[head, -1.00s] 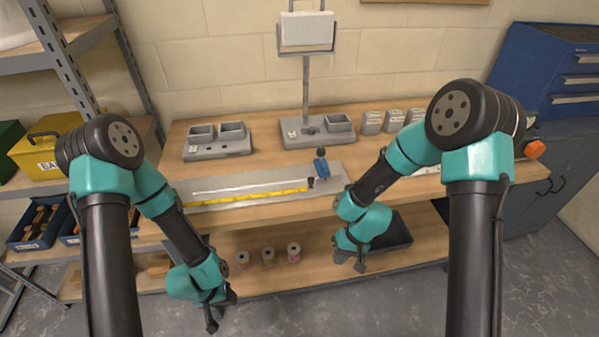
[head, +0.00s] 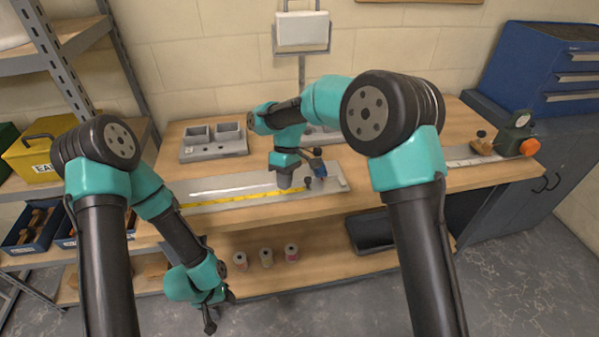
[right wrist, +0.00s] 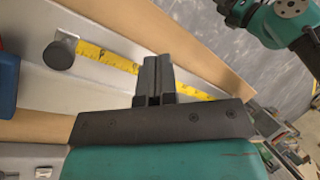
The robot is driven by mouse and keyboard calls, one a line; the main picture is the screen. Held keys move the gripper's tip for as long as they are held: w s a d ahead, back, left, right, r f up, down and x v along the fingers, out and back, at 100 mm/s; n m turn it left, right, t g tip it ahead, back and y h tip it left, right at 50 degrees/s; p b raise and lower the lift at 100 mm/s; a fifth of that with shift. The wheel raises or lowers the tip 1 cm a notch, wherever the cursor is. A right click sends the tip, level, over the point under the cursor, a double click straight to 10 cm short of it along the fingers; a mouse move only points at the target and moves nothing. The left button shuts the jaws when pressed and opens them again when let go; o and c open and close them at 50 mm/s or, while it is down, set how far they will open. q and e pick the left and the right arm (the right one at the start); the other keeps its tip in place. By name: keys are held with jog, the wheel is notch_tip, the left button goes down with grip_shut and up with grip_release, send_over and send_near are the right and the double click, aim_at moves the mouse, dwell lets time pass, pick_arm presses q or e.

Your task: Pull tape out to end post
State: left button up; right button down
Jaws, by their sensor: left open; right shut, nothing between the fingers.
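A yellow marked tape strip (head: 235,198) lies along the front of the grey board (head: 335,195), and a long white strip (head: 235,187) lies behind it. A blue case (head: 317,169) stands at the board's right part; its edge shows in the right wrist view (right wrist: 7,95). A small post with a dark round knob (right wrist: 58,55) stands beside the yellow strip's end; in the head view the knob (head: 308,182) is next to my right gripper (head: 287,186). That gripper (right wrist: 153,62) is shut and empty over the yellow strip. My left gripper (head: 212,318) is open, low in front of the bench.
A grey block with two bins (head: 213,142) stands at the back left. My right arm partly hides the stand with the white panel (head: 302,30). A green device with an orange knob (head: 520,130) is at the far right. Several spools (head: 266,257) sit on the lower shelf.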

aim_at(308, 184)
jog(key=w+a+r+n+t+h, duration=0.2)
jog(key=w+a+r+t+h, duration=0.1)
jog(key=w+r+h, duration=0.2)
notch_tip(308, 184, up, 3)
jog(key=w, duration=0.2)
jog(key=shift+w+a+n, duration=0.2)
jog(key=shift+w+n, duration=0.1)
jog(key=shift+n, duration=0.1)
jog(key=x, duration=0.9)
jog(key=shift+d+f, duration=0.1)
jog(key=shift+f, duration=0.1)
jog(key=d, duration=0.3)
jog(key=shift+s+f, duration=0.25)
jog(key=shift+s, duration=0.15)
jog(key=shift+s+d, duration=0.2)
jog(key=shift+d, duration=0.3)
